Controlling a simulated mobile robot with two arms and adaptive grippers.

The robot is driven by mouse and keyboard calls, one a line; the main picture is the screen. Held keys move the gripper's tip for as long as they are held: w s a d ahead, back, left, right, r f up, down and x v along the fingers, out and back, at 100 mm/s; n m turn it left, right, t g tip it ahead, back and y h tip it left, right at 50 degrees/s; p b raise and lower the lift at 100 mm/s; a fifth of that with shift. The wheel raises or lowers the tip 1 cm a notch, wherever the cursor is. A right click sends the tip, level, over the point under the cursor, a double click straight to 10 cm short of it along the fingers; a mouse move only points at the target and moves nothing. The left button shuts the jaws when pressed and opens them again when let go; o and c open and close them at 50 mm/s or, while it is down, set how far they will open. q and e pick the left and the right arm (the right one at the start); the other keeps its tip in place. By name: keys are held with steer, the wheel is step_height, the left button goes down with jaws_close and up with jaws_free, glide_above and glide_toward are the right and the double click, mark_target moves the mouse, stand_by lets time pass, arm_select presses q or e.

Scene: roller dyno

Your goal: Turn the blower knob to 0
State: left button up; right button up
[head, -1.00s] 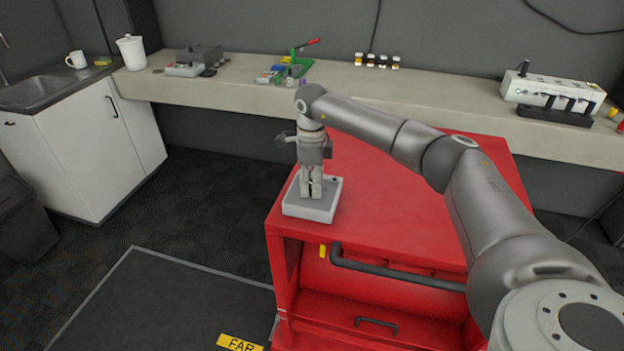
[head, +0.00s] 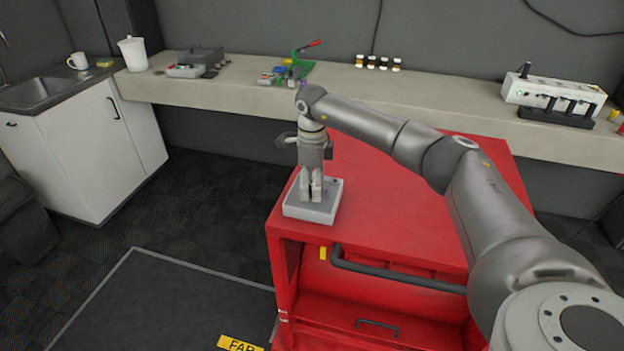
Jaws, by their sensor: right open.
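A small grey-white control box (head: 296,211) sits on the near left corner of the red cabinet top. My right gripper (head: 311,198) points straight down over the middle of the box, with its fingertips at or just above the top face. Its fingers are open, a little apart. The blower knob cannot be made out; the fingers cover that part of the box. A small dark spot shows on the box's far right corner. My left gripper is not in view.
The red cabinet (head: 420,225) has a dark bar handle along its front. Behind it runs a long bench (head: 440,98) with small jars (head: 378,62), a white device (head: 552,93) and a green tool (head: 299,68). A sink cabinet (head: 100,150) stands left. The cabinet top right of the box is clear.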

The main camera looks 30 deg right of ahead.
mark_target(311, 186)
step_height(311, 186, up, 12)
stand_by(0.4)
steer(key=shift+a, duration=0.1)
stand_by(0.3)
